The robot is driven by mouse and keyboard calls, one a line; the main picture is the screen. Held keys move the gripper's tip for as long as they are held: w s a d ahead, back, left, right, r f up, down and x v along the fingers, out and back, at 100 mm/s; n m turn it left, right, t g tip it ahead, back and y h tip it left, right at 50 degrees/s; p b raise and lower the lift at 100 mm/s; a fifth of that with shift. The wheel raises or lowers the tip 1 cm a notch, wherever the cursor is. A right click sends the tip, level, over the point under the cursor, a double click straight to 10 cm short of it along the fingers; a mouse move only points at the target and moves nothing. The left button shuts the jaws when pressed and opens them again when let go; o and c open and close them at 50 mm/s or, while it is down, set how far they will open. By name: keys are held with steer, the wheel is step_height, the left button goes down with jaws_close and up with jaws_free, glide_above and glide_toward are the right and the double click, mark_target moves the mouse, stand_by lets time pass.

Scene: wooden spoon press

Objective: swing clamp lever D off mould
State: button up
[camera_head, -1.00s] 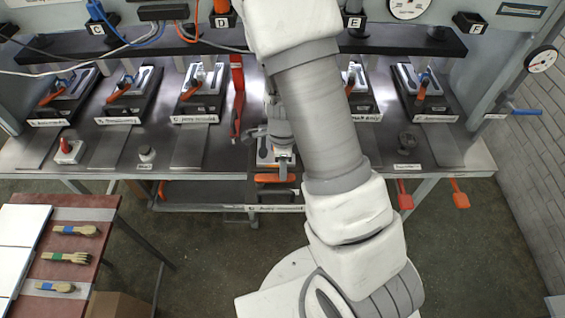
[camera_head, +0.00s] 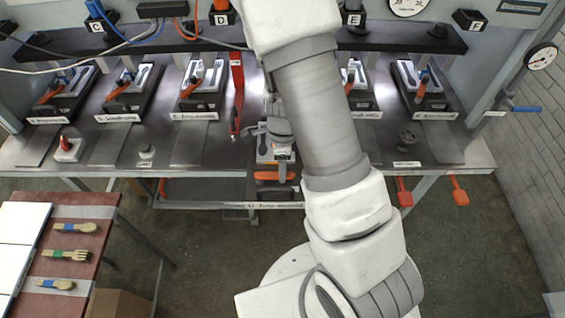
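My gripper (camera_head: 281,170) is in the middle of the view, in front of the bench and below my white and grey arm. It is small and partly covered by the arm, so its finger gap is unclear. Beneath it is a partly hidden mould (camera_head: 263,151), the fourth from the left, probably D. An orange bar (camera_head: 267,175) shows at the bench's front edge by the fingers. I cannot tell whether it is the clamp lever or whether the gripper touches it. The letter D (camera_head: 221,19) is on the back panel.
Other moulds with orange levers stand left (camera_head: 203,88) and right (camera_head: 424,88). A side table (camera_head: 95,212) holds wooden utensils.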

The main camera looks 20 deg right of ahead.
step_height(320, 180, up, 17)
steer(key=p, duration=0.3)
steer(key=shift+r, duration=0.2)
stand_by(0.4)
steer(key=s+a+r+n+t+b, duration=0.1)
steer(key=s+r+n+t+b, duration=0.2)
steer(key=s+r+n, duration=1)
steer(key=r+n+t, duration=0.1)
steer(key=n+t, duration=0.1)
steer(key=n, duration=0.6)
steer(key=shift+s+a+r+n+t, duration=0.25)
steer(key=shift+s+n+t, duration=0.05)
steer(key=shift+s+n, duration=0.1)
